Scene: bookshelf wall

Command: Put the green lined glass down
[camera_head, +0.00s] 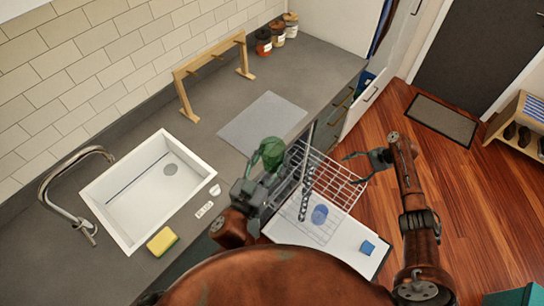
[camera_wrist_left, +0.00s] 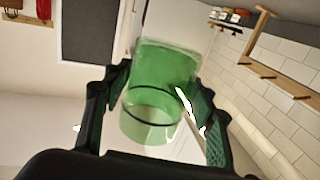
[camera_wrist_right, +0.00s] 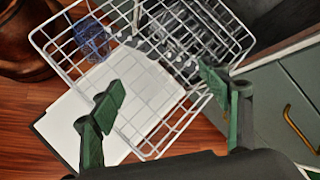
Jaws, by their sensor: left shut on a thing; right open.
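The green lined glass (camera_wrist_left: 160,95) is translucent green with a dark line around it. My left gripper (camera_head: 268,165) is shut on it and holds it near the counter's front edge, beside the grey mat (camera_head: 262,122); the glass also shows in the head view (camera_head: 271,150). In the left wrist view the fingers of the left gripper (camera_wrist_left: 160,110) stand on either side of the glass. My right gripper (camera_head: 368,158) is open and empty, to the right of the wire rack; in the right wrist view its fingers (camera_wrist_right: 165,100) are spread in front of the rack.
A white wire rack (camera_head: 335,182) stands out past the counter edge, with a blue glass (camera_head: 320,214) at its lower part. A white sink (camera_head: 125,205), sponge (camera_head: 162,241) and wooden stand (camera_head: 212,58) are on the counter. The counter's far end has several jars (camera_head: 278,33).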

